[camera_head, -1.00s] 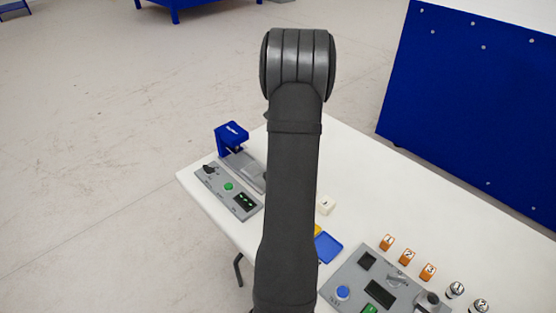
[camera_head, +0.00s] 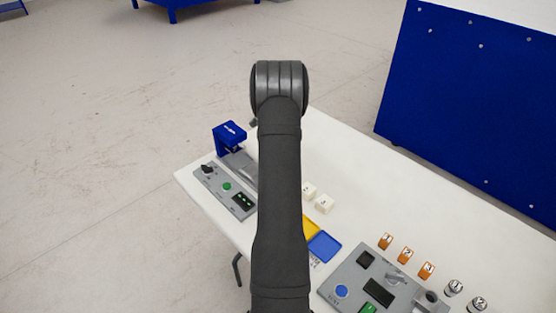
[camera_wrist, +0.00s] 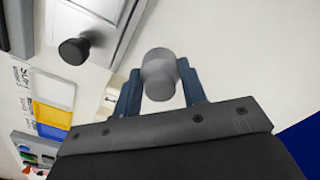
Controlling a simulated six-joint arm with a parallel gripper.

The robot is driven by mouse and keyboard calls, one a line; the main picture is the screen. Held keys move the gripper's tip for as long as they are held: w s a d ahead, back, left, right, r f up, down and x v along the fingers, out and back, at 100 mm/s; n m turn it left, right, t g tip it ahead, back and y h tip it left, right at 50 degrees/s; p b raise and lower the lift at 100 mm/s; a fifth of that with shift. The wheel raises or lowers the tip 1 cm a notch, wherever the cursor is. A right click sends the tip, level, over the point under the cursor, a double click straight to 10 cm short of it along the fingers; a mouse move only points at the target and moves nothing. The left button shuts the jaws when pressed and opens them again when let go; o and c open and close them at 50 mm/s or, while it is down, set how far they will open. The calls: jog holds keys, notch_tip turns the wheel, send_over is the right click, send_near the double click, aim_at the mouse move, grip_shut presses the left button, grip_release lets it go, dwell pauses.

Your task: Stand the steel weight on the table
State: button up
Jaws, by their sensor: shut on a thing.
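The steel weight (camera_wrist: 158,68), a grey stepped cylinder, is between the two blue fingers of my gripper (camera_wrist: 159,74) in the wrist view. The fingers are shut on it. White table top (camera_wrist: 225,50) shows behind and around the weight. I cannot tell whether its base touches the table or how high it is. In the head view my own arm hides the gripper and the weight; bare white table (camera_head: 400,190) shows to the right of the arm.
In the head view, a blue press (camera_head: 230,136) and grey panel (camera_head: 224,190) stand left. White blocks (camera_head: 325,203), yellow tray (camera_head: 311,227), blue tray (camera_head: 324,246), grey console (camera_head: 350,275) and numbered orange pieces (camera_head: 405,255) lie nearer. A black knob (camera_wrist: 74,50) shows in the wrist view.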

jog(key=shift+f, duration=1.9)
jog(key=shift+f, duration=0.15)
jog(key=o, duration=1.3)
jog(key=shift+c, duration=0.2)
notch_tip(320, 180, up, 12)
jog(key=shift+r, duration=0.15)
